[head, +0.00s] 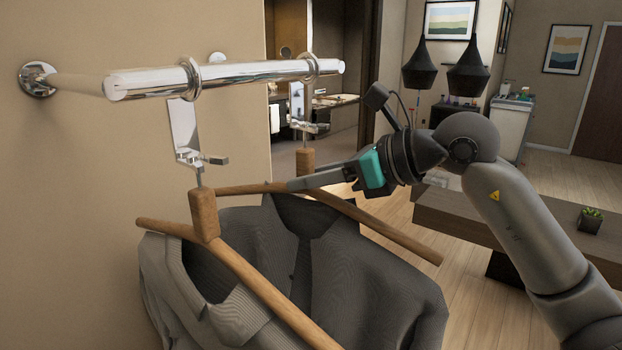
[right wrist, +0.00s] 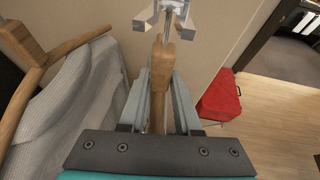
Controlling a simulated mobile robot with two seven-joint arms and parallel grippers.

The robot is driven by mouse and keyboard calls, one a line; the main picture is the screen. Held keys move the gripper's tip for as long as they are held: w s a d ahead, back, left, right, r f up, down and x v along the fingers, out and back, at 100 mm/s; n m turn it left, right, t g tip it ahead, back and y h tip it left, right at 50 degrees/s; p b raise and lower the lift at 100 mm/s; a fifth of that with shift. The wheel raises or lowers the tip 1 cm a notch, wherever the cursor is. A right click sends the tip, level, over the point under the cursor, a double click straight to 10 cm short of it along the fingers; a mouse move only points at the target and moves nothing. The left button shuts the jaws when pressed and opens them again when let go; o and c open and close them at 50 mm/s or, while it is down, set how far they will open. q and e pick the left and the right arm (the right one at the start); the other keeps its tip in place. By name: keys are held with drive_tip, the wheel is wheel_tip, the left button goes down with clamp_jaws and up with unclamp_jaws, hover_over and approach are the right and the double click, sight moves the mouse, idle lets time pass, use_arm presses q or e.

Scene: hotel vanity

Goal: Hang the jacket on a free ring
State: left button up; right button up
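A chrome rail (head: 240,72) carries two rings, a near ring (head: 189,80) and a far ring (head: 311,67), each with a metal holder below. A grey jacket (head: 190,290) on a wooden hanger (head: 205,215) hangs under the near ring. A darker jacket (head: 350,265) is on a second wooden hanger (head: 390,233), its neck just below the far ring's holder; I cannot tell whether it is hooked. My right gripper (head: 298,184) has its fingers on both sides of the second hanger's neck (right wrist: 160,70), seemingly closed on it. My left gripper is not in view.
The wall (head: 90,180) with the rail's mount is at the left. A wooden bench (head: 470,225) with a small plant (head: 591,220) stands at the right. Two black pendant lamps hang behind. A red object (right wrist: 220,96) lies low in the right wrist view.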

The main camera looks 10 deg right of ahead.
drive_tip(key=o, duration=0.4)
drive_tip(key=shift+f, duration=0.1)
drive_tip(key=shift+o, duration=0.2)
drive_tip(key=shift+f, duration=0.1)
drive_tip(key=b+v, duration=0.3)
drive_tip(key=v, duration=1.2)
drive_tip(key=shift+b, duration=0.4)
drive_tip(key=shift+d, duration=0.1)
